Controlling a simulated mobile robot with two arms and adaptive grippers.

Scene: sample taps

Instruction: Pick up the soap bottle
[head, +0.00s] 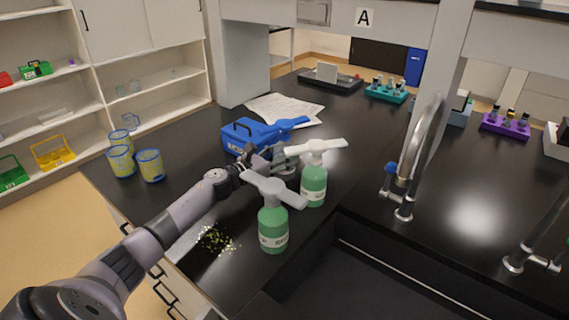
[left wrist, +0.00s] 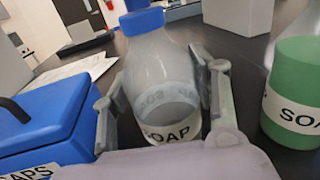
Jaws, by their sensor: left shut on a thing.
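A clear soap bottle with a blue top (head: 290,126) stands on the black bench, and its SOAP label shows in the left wrist view (left wrist: 165,132). My left gripper (head: 277,158) is shut on this bottle, with one finger on each side of its body in the left wrist view (left wrist: 160,95). The bottle appears nearly empty. Two green soap bottles with white spray tops stand nearby: one in front (head: 273,230) and one to the right (head: 314,186). A green bottle also shows at the right edge of the left wrist view (left wrist: 292,95). My right gripper is out of view.
A blue caps box (head: 236,140) stands close left of the held bottle. Several yellow-and-blue cups (head: 150,165) stand at the bench's left edge. Paper sheets (head: 284,108) lie behind. Yellowish bits (head: 215,240) lie in front. A sink (head: 370,280) and tap (head: 425,145) are at right.

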